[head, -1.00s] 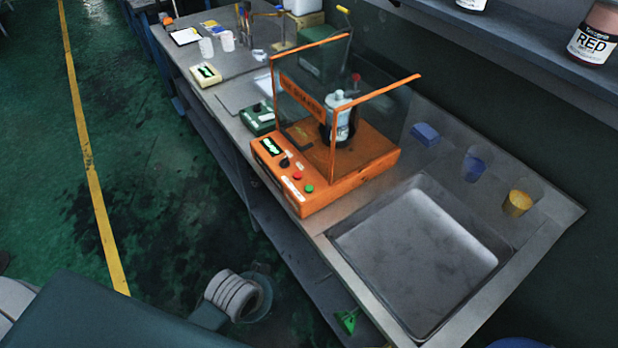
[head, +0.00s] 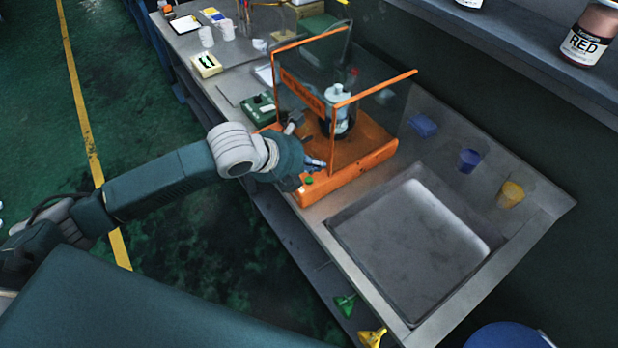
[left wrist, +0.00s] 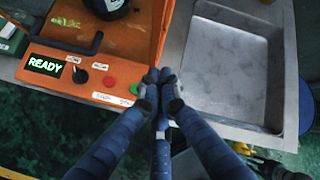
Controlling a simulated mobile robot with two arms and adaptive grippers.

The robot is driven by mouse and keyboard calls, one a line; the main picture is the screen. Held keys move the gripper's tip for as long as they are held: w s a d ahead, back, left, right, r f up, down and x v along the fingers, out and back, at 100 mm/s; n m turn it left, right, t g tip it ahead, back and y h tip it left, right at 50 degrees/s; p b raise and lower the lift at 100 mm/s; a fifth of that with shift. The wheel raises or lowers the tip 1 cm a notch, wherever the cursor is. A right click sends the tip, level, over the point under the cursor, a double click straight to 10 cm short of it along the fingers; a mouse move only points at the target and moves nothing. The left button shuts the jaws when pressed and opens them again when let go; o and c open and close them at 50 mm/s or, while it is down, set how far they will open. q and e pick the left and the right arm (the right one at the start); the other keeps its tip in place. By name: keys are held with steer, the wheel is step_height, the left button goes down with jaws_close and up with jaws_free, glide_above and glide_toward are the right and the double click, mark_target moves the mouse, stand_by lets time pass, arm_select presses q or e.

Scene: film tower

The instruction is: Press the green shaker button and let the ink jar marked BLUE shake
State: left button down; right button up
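The orange shaker (head: 365,170) stands on the bench with clear panels on an orange frame. A jar (head: 340,112) with a pale cap stands inside it; its label is not readable here. In the left wrist view only the jar's dark lower part (left wrist: 107,6) shows. The green button (head: 309,180) is on the shaker's front panel, and it also shows in the left wrist view (left wrist: 135,88) beside a red button (left wrist: 109,82). My left gripper (head: 318,163) is shut and empty, its fingertips (left wrist: 160,76) just right of the green button, contact not clear. My right gripper is out of view.
A display (left wrist: 46,64) on the panel reads READY. A sink (head: 410,250) lies right of the shaker, with blue (head: 468,161) and yellow (head: 510,194) cups behind it. A green box (head: 258,107) stands left of the shaker. A RED jar (head: 588,36) sits on the shelf.

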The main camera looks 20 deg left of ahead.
mark_target(307, 181)
arm_select(q)
steer(key=w+a+r+m, duration=0.2)
steer(key=a, duration=0.1)
steer(key=shift+w+m, duration=0.35)
steer(key=shift+m, duration=0.05)
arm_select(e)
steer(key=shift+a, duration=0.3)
arm_select(q)
steer(key=shift+d, duration=0.1)
